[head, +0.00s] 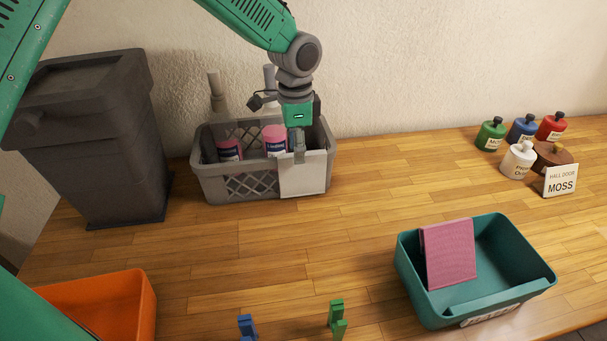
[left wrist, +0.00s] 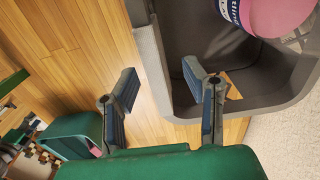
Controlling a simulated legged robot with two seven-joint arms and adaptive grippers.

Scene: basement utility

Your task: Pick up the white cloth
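The white cloth (head: 305,176) hangs over the front rim of the grey basket (head: 237,188), near its right end. My left gripper (head: 298,152) points down at the cloth's top edge in the head view. In the left wrist view its two fingers (left wrist: 162,92) are apart, one outside the basket wall and one inside. A pale grey strip (left wrist: 150,62), which looks like the cloth over the rim, lies between them; I cannot tell whether either finger touches it. My right gripper is not in view.
Bottles with pink labels (head: 230,149) stand in the basket. A dark grey bin (head: 100,150) is at left, an orange bin (head: 115,305) at front left. A teal tray (head: 408,262) with a pink cloth (head: 450,252) is at right. Small bottles (head: 519,160) stand at back right.

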